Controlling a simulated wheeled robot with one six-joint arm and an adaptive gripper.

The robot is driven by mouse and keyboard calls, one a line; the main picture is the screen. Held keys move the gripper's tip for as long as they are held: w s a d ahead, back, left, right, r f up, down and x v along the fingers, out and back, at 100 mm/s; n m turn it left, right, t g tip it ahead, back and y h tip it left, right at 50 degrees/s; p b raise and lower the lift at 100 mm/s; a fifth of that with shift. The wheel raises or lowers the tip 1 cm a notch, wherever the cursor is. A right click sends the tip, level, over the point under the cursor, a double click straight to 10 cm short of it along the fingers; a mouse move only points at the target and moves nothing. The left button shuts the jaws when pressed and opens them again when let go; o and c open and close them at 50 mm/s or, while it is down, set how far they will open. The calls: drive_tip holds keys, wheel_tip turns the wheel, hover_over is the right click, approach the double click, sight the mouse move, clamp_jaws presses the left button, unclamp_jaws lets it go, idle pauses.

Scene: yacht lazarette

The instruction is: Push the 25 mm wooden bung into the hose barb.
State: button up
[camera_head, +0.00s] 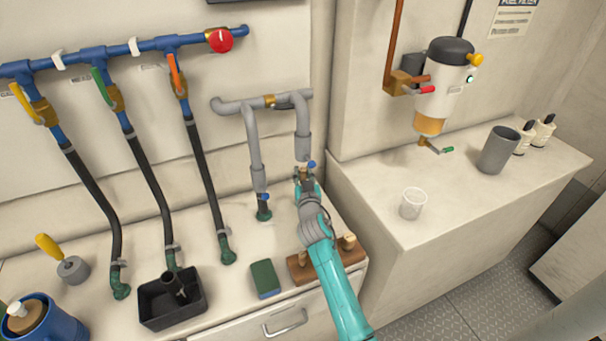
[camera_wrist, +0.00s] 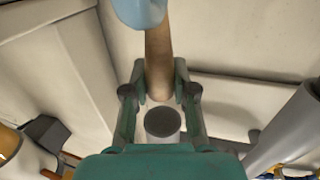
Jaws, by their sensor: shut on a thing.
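My gripper (camera_wrist: 161,82) is shut on the wooden bung (camera_wrist: 159,65), a tan rod with a rounded lower end in the wrist view. The bung's upper end meets or passes behind a light-blue part (camera_wrist: 139,10), probably the valve handle. In the head view my gripper (camera_head: 304,181) is just below the right grey pipe drop. A brass fitting (camera_head: 303,170) with a blue handle (camera_head: 311,164) shows at the fingertips; it appears to hold the hose barb. The barb's mouth is hidden, and I cannot tell whether the bung is inside it.
A wooden block (camera_head: 297,271) with other pegs lies below my arm, beside a green sponge (camera_head: 265,278). A black bin (camera_head: 172,310) is farther left.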

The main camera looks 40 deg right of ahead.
drive_tip(key=shift+f, duration=1.7)
idle(0.7)
drive_tip(key=o, duration=0.9)
drive_tip(key=shift+o, duration=0.2)
